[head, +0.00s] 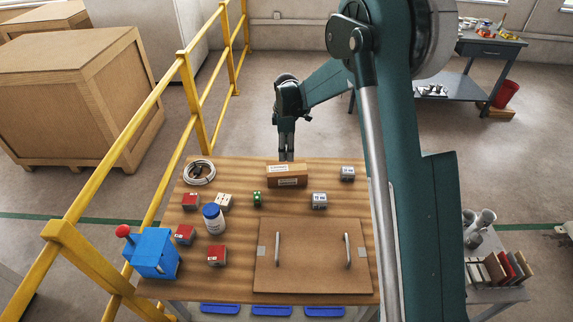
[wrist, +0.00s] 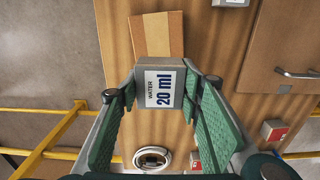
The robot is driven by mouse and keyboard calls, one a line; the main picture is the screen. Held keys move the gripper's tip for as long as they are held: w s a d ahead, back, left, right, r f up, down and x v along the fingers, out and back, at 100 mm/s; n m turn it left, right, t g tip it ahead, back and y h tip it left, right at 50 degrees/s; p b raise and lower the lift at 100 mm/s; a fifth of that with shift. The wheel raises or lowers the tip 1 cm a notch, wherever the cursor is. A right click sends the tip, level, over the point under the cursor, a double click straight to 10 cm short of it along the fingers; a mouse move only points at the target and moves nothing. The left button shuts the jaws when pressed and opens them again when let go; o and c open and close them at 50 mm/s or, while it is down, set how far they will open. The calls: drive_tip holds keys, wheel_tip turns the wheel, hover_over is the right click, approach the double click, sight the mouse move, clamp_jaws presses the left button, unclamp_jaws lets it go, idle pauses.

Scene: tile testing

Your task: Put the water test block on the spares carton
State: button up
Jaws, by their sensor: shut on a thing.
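My gripper (head: 286,156) is at the back edge of the wooden table, just behind the spares carton (head: 286,174) in the head view. In the wrist view, my gripper (wrist: 161,86) is shut on a grey block with a white label reading "WATER 20 ml", the water test block (wrist: 165,90). The label faces the wrist camera. The brown carton (wrist: 157,33) shows just beyond the block, partly hidden by it. I cannot tell whether they touch. I cannot make out the held block in the head view.
A flat board with handles (head: 313,268) lies in front. A yellow railing (head: 190,95) runs along the left.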

sight(286, 168)
drive_tip(key=shift+f, duration=1.6)
drive_tip(key=shift+f+b, duration=0.45)
drive_tip(key=shift+f, duration=1.4)
drive_tip(key=shift+f, duration=0.1)
drive_tip(key=o, duration=1.1)
wheel_tip(286, 168, up, 12)
drive_tip(key=shift+r+p, duration=0.1)
drive_tip(key=shift+p, duration=0.75)
